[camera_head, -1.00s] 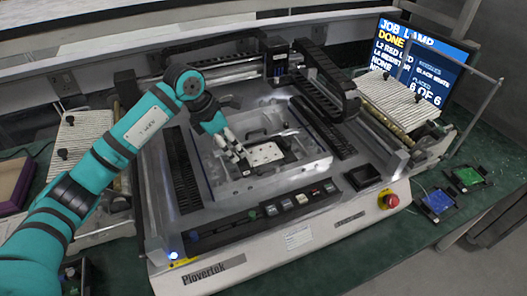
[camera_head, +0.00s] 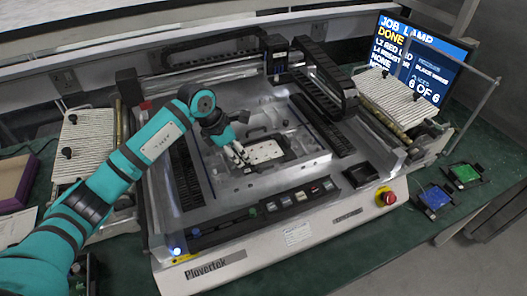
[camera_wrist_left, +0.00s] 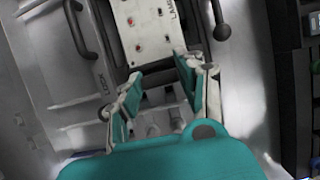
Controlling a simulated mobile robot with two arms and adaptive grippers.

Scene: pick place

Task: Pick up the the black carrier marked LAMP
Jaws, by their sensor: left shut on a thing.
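The black carrier marked LAMP (camera_head: 286,143) lies in the machine's clear-walled bed, with a white board (camera_head: 264,152) on it. In the left wrist view, the white board (camera_wrist_left: 150,32) has red parts and the letters "LAM" along its right edge. The carrier's dark frame (camera_wrist_left: 108,40) shows beside it. My left gripper (camera_head: 241,159) is at the carrier's near left end, shut on it. Its two fingers (camera_wrist_left: 163,92) show at the board's near end in the left wrist view; the exact contact is partly hidden. My right gripper is not in view.
A gantry (camera_head: 278,60) stands behind the bed, with a cable chain (camera_head: 328,72) to its right. Green (camera_head: 465,173) and blue (camera_head: 435,197) boards lie on the right bench. A screen (camera_head: 425,62) reads "JOB LAMP DONE". A red stop button (camera_head: 387,198) is on the front.

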